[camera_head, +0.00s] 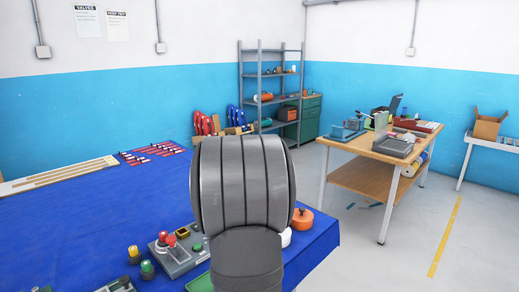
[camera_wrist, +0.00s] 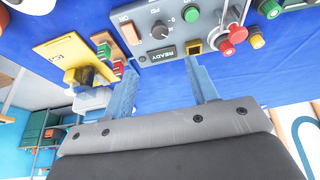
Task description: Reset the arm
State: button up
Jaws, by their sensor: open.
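My gripper (camera_wrist: 160,75) shows in the wrist view, its two blue-grey fingers spread apart with nothing between them. Beyond the fingertips is a grey control panel (camera_wrist: 188,48) with a READY display, a black knob and several coloured buttons. In the head view, my grey arm stands large in the middle and hides my gripper and part of the table. The blue-covered table (camera_head: 85,222) lies below and to the left of the arm.
On the table are a control box (camera_head: 178,255) with a red knob, several small buttons (camera_head: 134,252) and an orange round object (camera_head: 302,219). A yellow box (camera_wrist: 72,55) shows in the wrist view. A wooden workbench (camera_head: 365,170) stands right; the table's left part is mostly clear.

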jog(key=x, duration=1.5)
jog(key=n+g, duration=0.1)
jog(key=n, duration=0.1)
jog(key=shift+d+r+n+y, duration=0.1)
jog(key=shift+d+n+y, duration=0.05)
jog(key=shift+n+y, duration=0.2)
jog(key=n, duration=0.2)
jog(key=n+g, duration=0.2)
jog(key=n, duration=0.1)
jog(key=shift+w+n+y, duration=0.25)
jog(key=shift+n+y, duration=0.1)
jog(key=shift+d+r+n, duration=0.15)
jog(key=shift+r+n, duration=0.15)
jog(key=shift+r, duration=0.1)
jog(key=v, duration=1)
jog(key=shift+r, duration=0.3)
jog(key=shift+c, duration=0.2)
